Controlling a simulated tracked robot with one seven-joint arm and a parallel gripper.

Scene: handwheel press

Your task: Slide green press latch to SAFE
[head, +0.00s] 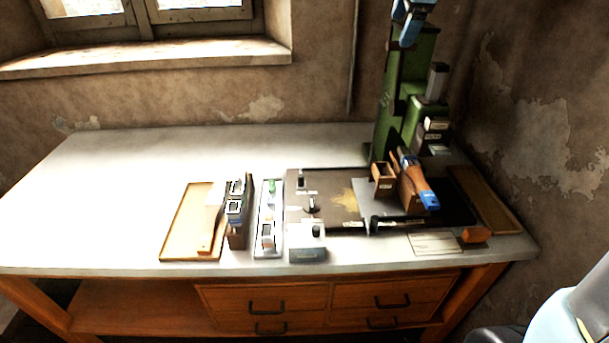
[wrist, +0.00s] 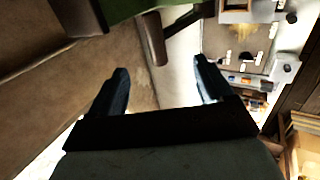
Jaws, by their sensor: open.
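The green press (head: 388,105) stands at the back right of the bench, against the wall. A grey-brown upright bar (head: 437,82) sits on its right side; I cannot tell whether it is the latch. Part of the green press (wrist: 115,8) also shows at the wrist view's top edge, beside a similar bar (wrist: 152,38). My gripper (wrist: 161,66) is open, its two fingers wide apart with nothing between them. It is high over the bench, near the press. A blue part at the top of the head view looks like my gripper (head: 407,32). No SAFE mark can be read.
Pale labelled blocks (head: 436,124) are on the press's lower right. A wooden piece with a blue end (head: 428,199) and a small wooden box (head: 383,182) stand in front. A brown board (head: 335,190) and a tray (head: 180,235) lie left. The bench's left half (head: 100,205) is clear.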

